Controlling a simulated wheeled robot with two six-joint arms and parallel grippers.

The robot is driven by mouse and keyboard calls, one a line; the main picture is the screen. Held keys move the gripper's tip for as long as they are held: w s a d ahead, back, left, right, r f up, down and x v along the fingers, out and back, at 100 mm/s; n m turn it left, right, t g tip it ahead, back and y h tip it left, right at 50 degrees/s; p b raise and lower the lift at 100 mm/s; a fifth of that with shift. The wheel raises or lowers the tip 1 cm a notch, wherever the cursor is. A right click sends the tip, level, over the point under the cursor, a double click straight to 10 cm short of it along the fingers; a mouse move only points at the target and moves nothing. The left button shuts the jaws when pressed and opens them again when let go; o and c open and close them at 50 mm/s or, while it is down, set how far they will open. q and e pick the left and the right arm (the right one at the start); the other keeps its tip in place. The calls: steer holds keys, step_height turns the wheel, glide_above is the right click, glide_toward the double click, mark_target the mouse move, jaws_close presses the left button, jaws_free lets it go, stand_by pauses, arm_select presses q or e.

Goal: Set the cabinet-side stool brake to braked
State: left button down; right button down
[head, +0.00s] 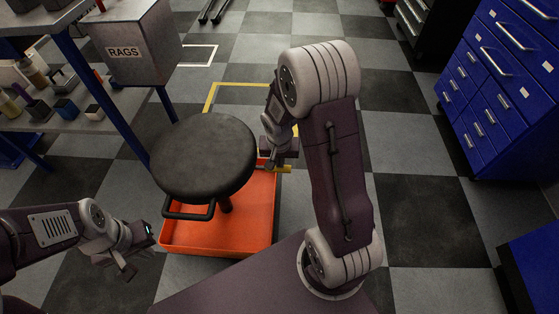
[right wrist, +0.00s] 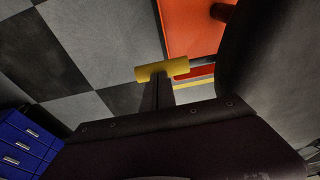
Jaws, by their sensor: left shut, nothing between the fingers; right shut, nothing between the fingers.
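The stool has a round dark seat (head: 204,157) and stands over an orange tray-like base (head: 262,205). On the base's right side, toward the blue cabinet, is a yellow brake pedal (head: 285,169). In the right wrist view the pedal is a yellow bar (right wrist: 162,70) beside the orange base (right wrist: 192,28). My right gripper (head: 283,155) is shut and empty, right at the pedal; its fingers (right wrist: 157,92) overlap the bar, and I cannot tell if they touch. I cannot read the brake's setting. My left gripper (head: 124,272) is shut and empty, left of the base.
A blue drawer cabinet (head: 500,95) stands at the right. A shelf rack (head: 85,122) with a rags box (head: 135,45) and small containers stands at the left. Yellow tape (head: 240,85) marks the floor behind the stool. Checkered floor right of my right arm is clear.

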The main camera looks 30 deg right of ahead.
steer(key=shift+s+d+f+b, duration=0.1)
steer(key=shift+f+b, duration=0.45)
steer(key=shift+f, duration=0.3)
steer(key=s+a+b+x, duration=0.1)
steer(key=b+x, duration=0.7)
steer(key=x, duration=0.1)
steer(key=shift+a+b, duration=0.3)
steer(key=shift+a, duration=0.05)
steer(key=shift+s+f, duration=0.2)
steer(key=shift+f, duration=0.05)
